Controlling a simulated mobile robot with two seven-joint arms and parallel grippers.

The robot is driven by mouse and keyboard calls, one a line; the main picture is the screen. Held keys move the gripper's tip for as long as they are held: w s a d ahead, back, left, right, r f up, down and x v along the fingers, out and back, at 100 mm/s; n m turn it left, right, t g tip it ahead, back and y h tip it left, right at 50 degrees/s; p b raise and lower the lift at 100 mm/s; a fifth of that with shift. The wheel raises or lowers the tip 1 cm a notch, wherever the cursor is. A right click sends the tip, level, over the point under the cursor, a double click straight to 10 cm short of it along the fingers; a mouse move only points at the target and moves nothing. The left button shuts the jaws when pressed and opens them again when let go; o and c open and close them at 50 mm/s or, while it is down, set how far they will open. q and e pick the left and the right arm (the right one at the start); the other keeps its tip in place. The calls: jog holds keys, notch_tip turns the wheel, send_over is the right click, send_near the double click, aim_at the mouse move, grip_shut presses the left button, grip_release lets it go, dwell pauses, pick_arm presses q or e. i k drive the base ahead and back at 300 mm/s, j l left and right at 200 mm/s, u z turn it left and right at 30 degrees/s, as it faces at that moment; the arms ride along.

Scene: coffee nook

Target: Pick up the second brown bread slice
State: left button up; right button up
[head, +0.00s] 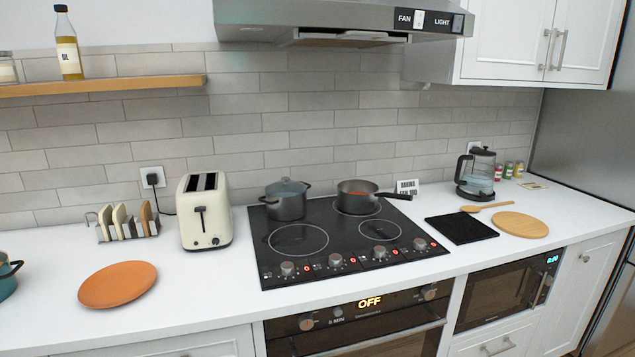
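A metal toast rack (128,238) stands on the counter at the left, against the tiled wall. It holds several upright bread slices. A brown bread slice (146,216) is near its right end, and paler slices (119,217) stand to the left. I cannot make out a second brown slice separately. A cream toaster (206,226) stands just right of the rack, with two dark slots on top and no bread showing above them. Neither of my grippers is in the head view.
An orange plate (117,285) lies in front of the rack. A teal pot (7,275) is at the left edge. The black cooktop (345,265) bears a lidded pot (286,202) and a saucepan (358,197). A shelf (105,87) hangs above the rack. Counter between plate and cooktop is clear.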

aim_at(146, 212)
jog(key=i+j+u, duration=0.2)
jog(key=i, duration=0.35)
jog(key=i+j+u, duration=0.15)
jog(key=i+j, duration=0.15)
jog(key=i, duration=0.25)
jog(key=i+j+u, duration=0.2)
jog(key=i, duration=0.35)
